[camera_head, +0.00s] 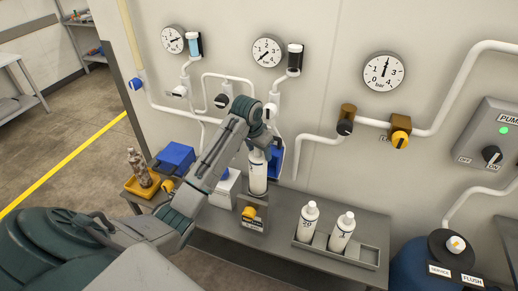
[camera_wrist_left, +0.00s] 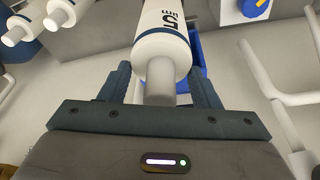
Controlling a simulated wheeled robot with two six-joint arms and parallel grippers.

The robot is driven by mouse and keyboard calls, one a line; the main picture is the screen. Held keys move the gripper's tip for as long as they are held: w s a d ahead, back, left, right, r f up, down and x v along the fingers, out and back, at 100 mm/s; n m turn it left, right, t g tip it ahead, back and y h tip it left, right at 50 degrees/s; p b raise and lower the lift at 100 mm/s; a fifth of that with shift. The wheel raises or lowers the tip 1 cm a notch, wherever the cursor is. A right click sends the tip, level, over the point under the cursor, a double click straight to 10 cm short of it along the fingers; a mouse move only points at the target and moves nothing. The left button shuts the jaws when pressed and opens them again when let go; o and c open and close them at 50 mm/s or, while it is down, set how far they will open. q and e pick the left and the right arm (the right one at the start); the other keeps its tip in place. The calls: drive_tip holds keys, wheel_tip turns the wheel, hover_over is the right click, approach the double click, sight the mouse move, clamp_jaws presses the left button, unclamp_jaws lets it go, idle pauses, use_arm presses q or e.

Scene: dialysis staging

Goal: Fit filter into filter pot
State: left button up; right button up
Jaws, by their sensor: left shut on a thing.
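My left gripper (camera_head: 262,145) is shut on a white filter cartridge (camera_head: 258,175) and holds it upright, top end gripped. In the left wrist view the cartridge (camera_wrist_left: 163,38), with a dark band and a "5" marking, sits between the fingers (camera_wrist_left: 160,88). Its lower end is just above or at a grey block (camera_head: 254,217) with a yellow knob and a label at the bench's front; I cannot tell whether they touch. I cannot tell for certain which thing is the filter pot. My right gripper is not in view.
Two more white cartridges (camera_head: 306,222) (camera_head: 342,232) stand in a grey tray (camera_head: 363,257) at right. A blue bin (camera_head: 174,157) and a yellow tray (camera_head: 138,189) with a brown bottle (camera_head: 138,166) are left. Pipes, gauges and valves line the wall behind.

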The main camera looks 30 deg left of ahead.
sight(252, 163)
use_arm(q)
drive_tip(key=shift+f+b, duration=1.15)
drive_tip(key=shift+f, duration=3.55)
drive_tip(key=shift+f+b, duration=1.1)
drive_tip(key=shift+f, duration=2.35)
drive_tip(key=o, duration=1.6)
drive_tip(key=b+v, duration=0.2)
drive_tip(key=v, duration=0.8)
drive_tip(key=shift+b, duration=0.4)
drive_tip(key=shift+s+r, duration=0.15)
drive_tip(key=shift+r, duration=0.25)
